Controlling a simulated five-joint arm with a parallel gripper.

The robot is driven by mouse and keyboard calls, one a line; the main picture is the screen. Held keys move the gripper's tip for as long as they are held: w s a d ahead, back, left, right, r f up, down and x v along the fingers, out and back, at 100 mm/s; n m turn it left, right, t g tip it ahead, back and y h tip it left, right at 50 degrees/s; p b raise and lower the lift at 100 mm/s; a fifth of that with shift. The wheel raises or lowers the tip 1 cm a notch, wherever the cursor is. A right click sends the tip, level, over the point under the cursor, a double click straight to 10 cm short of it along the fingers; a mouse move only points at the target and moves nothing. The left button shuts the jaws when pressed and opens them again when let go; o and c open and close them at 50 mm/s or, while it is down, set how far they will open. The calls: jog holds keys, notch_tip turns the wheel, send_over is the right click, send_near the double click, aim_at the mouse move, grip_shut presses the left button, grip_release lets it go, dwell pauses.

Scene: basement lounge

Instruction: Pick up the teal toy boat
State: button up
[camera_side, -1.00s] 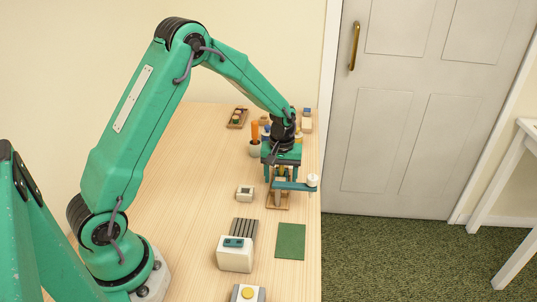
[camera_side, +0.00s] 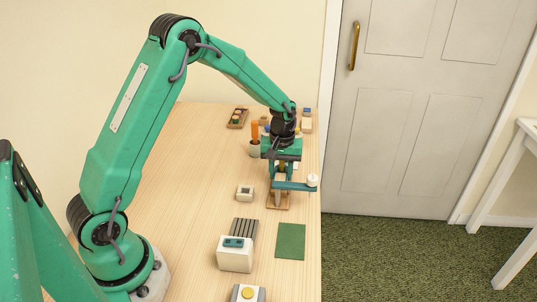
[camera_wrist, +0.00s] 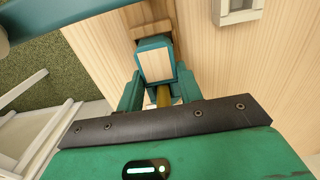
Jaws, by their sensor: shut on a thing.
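The teal toy boat (camera_wrist: 153,62), teal with a pale wooden top, is between my gripper's fingers (camera_wrist: 160,88) in the wrist view. The fingers are shut on it, and one end sticks out past them. A yellow part (camera_wrist: 163,96) shows behind it. In the side view my gripper (camera_side: 282,173) points down over a wooden tray (camera_side: 278,206). The boat is mostly hidden there by the fingers and a teal bar. I cannot tell whether it is clear of the tray.
The teal bar (camera_side: 293,186) with a white knob (camera_side: 312,180) crosses close in front of my gripper. A small white box (camera_side: 245,193) is left of the tray. A cup with an orange item (camera_side: 254,134) stands behind. A green mat (camera_side: 290,242) lies in front.

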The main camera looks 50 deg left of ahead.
aim_at(281, 173)
notch_tip(281, 173, up, 8)
jog(key=shift+r, duration=0.25)
dwell(0.7)
